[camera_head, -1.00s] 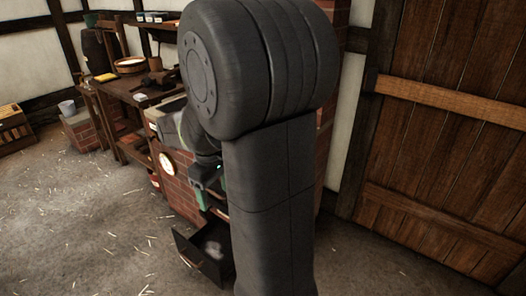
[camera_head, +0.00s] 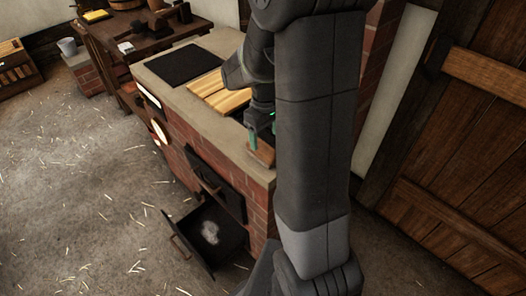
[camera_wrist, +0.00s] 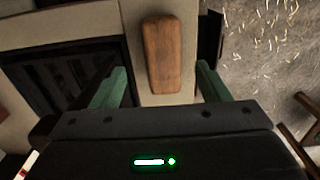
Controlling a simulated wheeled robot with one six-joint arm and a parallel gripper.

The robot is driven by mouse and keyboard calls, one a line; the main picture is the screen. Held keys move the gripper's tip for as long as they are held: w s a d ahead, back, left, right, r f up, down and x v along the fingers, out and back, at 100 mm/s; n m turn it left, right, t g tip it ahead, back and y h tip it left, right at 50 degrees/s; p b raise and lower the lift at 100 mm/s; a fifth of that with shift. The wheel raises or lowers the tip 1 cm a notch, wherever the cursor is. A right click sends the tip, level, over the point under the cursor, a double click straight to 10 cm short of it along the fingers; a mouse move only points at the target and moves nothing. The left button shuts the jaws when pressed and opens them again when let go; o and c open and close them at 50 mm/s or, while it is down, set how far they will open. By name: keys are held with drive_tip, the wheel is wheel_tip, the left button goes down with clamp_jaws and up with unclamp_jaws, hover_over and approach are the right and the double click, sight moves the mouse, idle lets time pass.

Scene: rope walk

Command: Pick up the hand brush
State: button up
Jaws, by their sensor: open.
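The hand brush (camera_head: 262,151) is a brown wooden block on the pale top of the brick stove, near its right front corner. Its bristles are not visible. In the wrist view the brush's wooden back (camera_wrist: 161,52) lies lengthwise between the two green fingers. My gripper (camera_head: 262,132) is just above the brush in the head view, pointing down. In the wrist view my gripper (camera_wrist: 162,70) is open, with a finger on each side of the brush and visible gaps. Whether the fingers have reached the brush's height is unclear.
The brick stove (camera_head: 190,128) has a black plate (camera_head: 190,64) and wooden boards (camera_head: 219,93) on top. An open ash drawer (camera_head: 205,245) sticks out low in front. A dark workbench (camera_head: 125,50) stands behind left. A plank door (camera_head: 470,150) is at right. The left floor is clear.

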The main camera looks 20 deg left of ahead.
sight(263, 146)
drive_tip(key=shift+a+f, duration=0.2)
drive_tip(key=shift+f, duration=1.35)
drive_tip(key=shift+a+f, duration=0.15)
drive_tip(key=shift+f, duration=1.35)
drive_tip(key=c, duration=1.1)
drive_tip(key=shift+r, duration=0.15)
wheel_tip(263, 146, up, 10)
drive_tip(key=shift+f, duration=0.1)
drive_tip(key=o, duration=0.3)
drive_tip(key=shift+c, duration=0.8)
drive_tip(key=shift+s, duration=0.15)
